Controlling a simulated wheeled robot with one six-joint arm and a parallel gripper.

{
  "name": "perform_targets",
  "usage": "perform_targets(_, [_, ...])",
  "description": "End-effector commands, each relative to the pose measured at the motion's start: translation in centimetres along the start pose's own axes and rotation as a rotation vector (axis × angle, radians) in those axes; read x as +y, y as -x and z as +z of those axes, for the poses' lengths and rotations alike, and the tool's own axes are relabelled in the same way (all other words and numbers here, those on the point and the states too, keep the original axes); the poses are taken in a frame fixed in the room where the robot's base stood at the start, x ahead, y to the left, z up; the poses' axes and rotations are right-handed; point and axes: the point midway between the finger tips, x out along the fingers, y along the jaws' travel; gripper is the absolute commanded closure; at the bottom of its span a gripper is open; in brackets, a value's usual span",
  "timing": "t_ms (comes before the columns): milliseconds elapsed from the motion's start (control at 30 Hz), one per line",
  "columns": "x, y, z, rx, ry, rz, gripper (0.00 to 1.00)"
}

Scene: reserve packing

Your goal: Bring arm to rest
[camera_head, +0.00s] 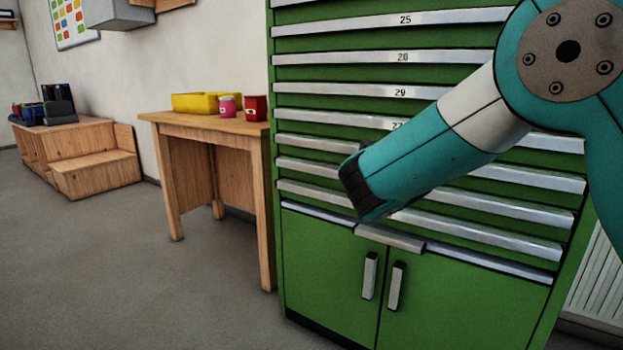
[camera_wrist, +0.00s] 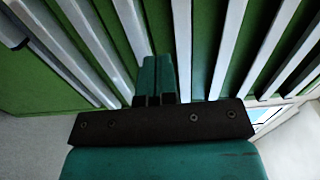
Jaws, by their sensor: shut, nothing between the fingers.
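My teal arm (camera_head: 430,148) reaches in from the right in the head view, bent and angled down to the left in front of a green drawer cabinet (camera_head: 330,262). Its dark end is in front of the lower drawers, and the fingers are not clear there. In the wrist view my gripper (camera_wrist: 155,62) shows two teal fingers pressed together, shut and empty. The cabinet's drawer fronts and pale handles fill the background beyond them. I cannot tell the exact gap between fingers and cabinet.
A wooden table (camera_head: 205,123) left of the cabinet holds a yellow bin (camera_head: 195,103), a pink container (camera_head: 227,106) and a red container (camera_head: 255,108). A wooden step unit (camera_head: 95,172) stands at the far left. Grey floor (camera_head: 130,270) in the left foreground is clear.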

Motion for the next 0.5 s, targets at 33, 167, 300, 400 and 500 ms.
perform_targets(33, [0.0,-0.3,0.0,0.001,0.0,0.0,1.0])
perform_targets(167, [-0.1,-1.8,-0.1,0.003,0.0,0.0,1.0])
perform_targets(300, [-0.1,-4.5,-0.1,0.005,-0.002,0.0,1.0])
perform_targets(400, [-0.1,-6.6,-0.1,0.005,-0.002,0.0,1.0])
perform_targets(500, [-0.1,-8.7,-0.1,0.004,-0.001,0.0,1.0])
